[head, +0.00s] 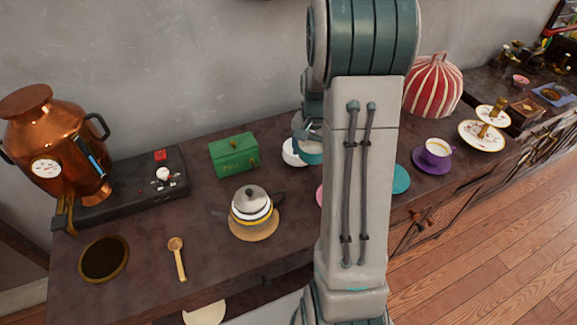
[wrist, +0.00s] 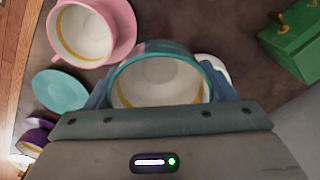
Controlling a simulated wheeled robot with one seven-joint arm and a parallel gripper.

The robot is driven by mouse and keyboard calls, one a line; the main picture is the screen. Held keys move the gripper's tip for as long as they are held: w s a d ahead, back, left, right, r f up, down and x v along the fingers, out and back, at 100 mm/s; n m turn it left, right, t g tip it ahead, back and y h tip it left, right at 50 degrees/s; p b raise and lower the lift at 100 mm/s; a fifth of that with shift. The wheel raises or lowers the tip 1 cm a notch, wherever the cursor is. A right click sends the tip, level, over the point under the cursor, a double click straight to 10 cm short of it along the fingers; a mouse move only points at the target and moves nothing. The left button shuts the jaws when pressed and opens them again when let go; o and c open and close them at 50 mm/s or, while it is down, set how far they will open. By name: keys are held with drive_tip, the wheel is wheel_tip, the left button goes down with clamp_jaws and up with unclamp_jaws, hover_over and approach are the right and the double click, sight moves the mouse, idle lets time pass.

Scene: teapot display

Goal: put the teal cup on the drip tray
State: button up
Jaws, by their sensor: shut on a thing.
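The teal cup (wrist: 160,80) is between the two fingers of my gripper (wrist: 162,90) in the wrist view, its open mouth and pale inside with a yellow band facing the camera. In the head view the cup (head: 307,154) shows partly at the left edge of my arm, right of the green box. I cannot tell how far it is above the counter. A round, dark tray with a brass rim, apparently the drip tray (head: 104,259), lies at the counter's left front, well apart from the cup. It looks empty.
A copper urn (head: 48,140), black base (head: 130,190), wooden spoon (head: 177,259), teapot (head: 251,205) and green box (head: 233,154) stand leftward. Beside the cup are a white vessel (head: 292,153), a pink cup (wrist: 85,38) and a teal saucer (wrist: 60,90). A purple saucer (head: 432,161) lies right.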

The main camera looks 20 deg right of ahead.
drive_tip(key=a+f, duration=0.2)
drive_tip(key=a, duration=0.1)
drive_tip(key=w+a+f, duration=0.1)
drive_tip(key=a, duration=0.2)
drive_tip(key=a+f, duration=0.2)
drive_tip(key=a, duration=0.1)
drive_tip(key=shift+w+a+f+p, duration=0.25)
drive_tip(key=shift+f+p, duration=0.05)
drive_tip(key=shift+f, duration=2.05)
drive_tip(key=shift+f, duration=0.2)
drive_tip(key=o, duration=1)
drive_tip(key=shift+o, duration=0.2)
drive_tip(key=shift+r, duration=0.1)
